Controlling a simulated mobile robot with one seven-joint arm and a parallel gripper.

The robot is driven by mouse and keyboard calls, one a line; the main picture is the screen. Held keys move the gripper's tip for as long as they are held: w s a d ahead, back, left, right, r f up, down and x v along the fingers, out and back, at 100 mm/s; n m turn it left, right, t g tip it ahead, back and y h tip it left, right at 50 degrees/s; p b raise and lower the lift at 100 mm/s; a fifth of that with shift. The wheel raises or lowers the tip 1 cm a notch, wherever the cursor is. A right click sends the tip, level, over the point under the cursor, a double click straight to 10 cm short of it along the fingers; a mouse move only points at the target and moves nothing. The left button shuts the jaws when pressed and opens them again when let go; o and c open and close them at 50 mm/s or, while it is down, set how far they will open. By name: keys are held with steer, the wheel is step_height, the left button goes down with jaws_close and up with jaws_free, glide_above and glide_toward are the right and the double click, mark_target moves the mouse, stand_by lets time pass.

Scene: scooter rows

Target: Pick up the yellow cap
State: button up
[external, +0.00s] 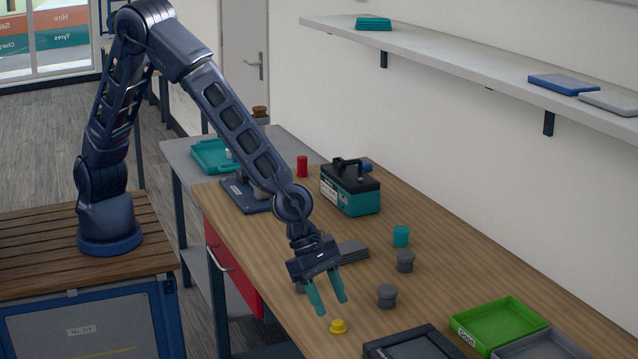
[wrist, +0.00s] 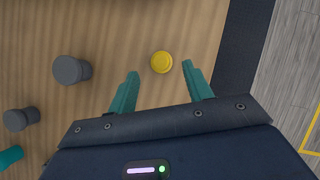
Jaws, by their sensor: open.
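The yellow cap (external: 338,326) sits on the wooden workbench near its front edge. In the wrist view the yellow cap (wrist: 161,62) lies just beyond the fingertips, roughly in line with the gap between them. My gripper (external: 328,305) is open and empty, with its two teal fingers pointing down above the bench and close to the cap. In the wrist view my gripper (wrist: 161,82) shows one finger on each side of the gap. The cap and the fingers appear apart.
Grey caps (external: 387,295) (external: 405,261) and a teal cap (external: 401,236) stand right of my gripper. A dark tray (external: 412,345) and a green tray (external: 500,327) lie to the right. A teal-and-black battery box (external: 350,187) stands behind. The bench edge is near the cap.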

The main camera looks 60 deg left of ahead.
mark_target(338, 321)
steer(key=x, duration=0.4)
steer(key=shift+f, duration=0.15)
steer(key=shift+c, duration=0.4)
steer(key=c, duration=0.8)
